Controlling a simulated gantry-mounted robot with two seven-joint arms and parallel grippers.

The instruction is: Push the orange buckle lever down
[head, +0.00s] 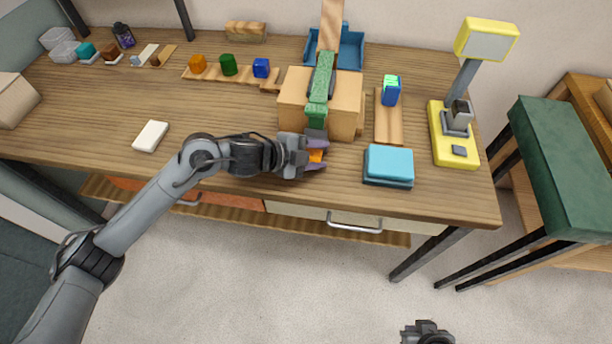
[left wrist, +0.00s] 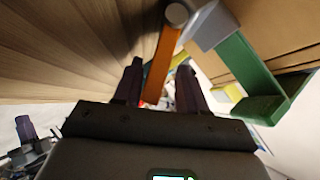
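The orange buckle lever (head: 315,156) shows as a small patch between the fingers of my left gripper (head: 315,155) in the head view. In the left wrist view the orange lever (left wrist: 162,65) is a long bar running from a grey round pivot (left wrist: 177,14) to between the dark fingers of my left gripper (left wrist: 158,90). These fingers are apart, with a visible gap on the lever's right side. A green bar (head: 319,88) lies over the wooden block (head: 292,98) just behind the gripper. My right gripper (head: 425,331) is at the bottom edge, away from the table; its fingers are unclear.
A light-blue box (head: 389,164) stands right of the gripper, near the table's front edge. A yellow device (head: 441,142) is farther right. A white slab (head: 151,136) lies left. Coloured pieces on a wooden strip (head: 222,79) are behind. Open tabletop lies left of the block.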

